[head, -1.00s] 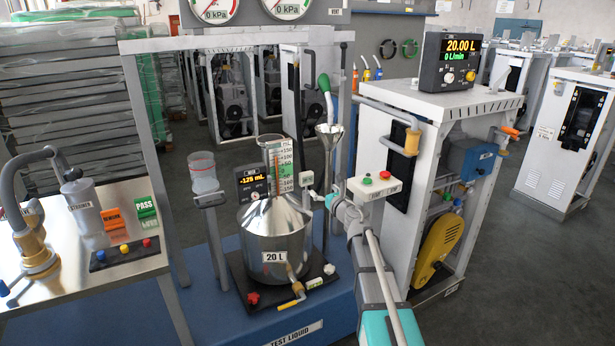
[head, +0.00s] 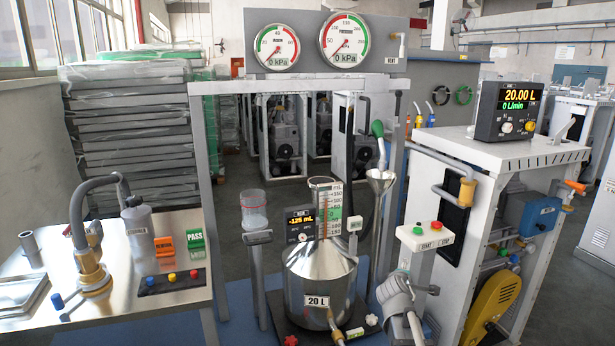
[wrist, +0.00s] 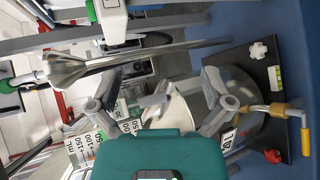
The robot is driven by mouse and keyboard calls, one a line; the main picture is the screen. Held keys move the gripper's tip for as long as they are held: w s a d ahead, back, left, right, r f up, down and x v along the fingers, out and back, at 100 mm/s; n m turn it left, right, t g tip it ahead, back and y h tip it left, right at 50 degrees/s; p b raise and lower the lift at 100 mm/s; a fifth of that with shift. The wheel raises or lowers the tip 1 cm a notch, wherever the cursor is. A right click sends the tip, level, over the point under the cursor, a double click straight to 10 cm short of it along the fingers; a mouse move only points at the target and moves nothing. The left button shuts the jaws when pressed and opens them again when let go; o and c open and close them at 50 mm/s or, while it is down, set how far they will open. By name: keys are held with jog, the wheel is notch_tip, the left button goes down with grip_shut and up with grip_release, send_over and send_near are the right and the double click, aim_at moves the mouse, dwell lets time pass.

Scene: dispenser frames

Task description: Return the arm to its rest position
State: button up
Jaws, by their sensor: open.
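My gripper (wrist: 160,97) is open and empty in the wrist view, with its two grey fingers spread and the teal casing below them. The steel 20 L vessel (wrist: 262,95) is seen beyond the fingers, with the scale on its neck (wrist: 88,143) partly hidden by the teal casing. In the head view my arm (head: 400,298) shows only in part at the lower right, in front of the pump start/stop box (head: 426,236) and to the right of the vessel (head: 318,275). I cannot make out the fingertips there.
A funnel (head: 380,181) with a green-handled nozzle (head: 378,130) stands behind the button box. A beaker (head: 254,210) is on a stand left of the vessel. A steel bench (head: 180,298) is at left, the white dispenser cabinet (head: 480,155) at right. Two gauges (head: 345,40) read 0 kPa.

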jog(key=s+a+f+m+g+y, duration=0.2)
jog(key=s+a+f+m+g, duration=0.25)
jog(key=s, duration=0.35)
jog(key=s+a+f+m+g+y, duration=0.25)
jog(key=s+a+m+g, duration=0.2)
jog(key=s, duration=0.35)
jog(key=s+a+f+m+g+y, duration=0.25)
jog(key=s+f+m, duration=0.25)
jog(key=s, duration=0.3)
notch_tip(320, 180, up, 17)
jog(key=p, duration=1.7)
jog(key=shift+w+a+g+h, duration=0.15)
jog(key=shift+a+g+h, duration=0.15)
jog(key=shift+g+h, duration=0.1)
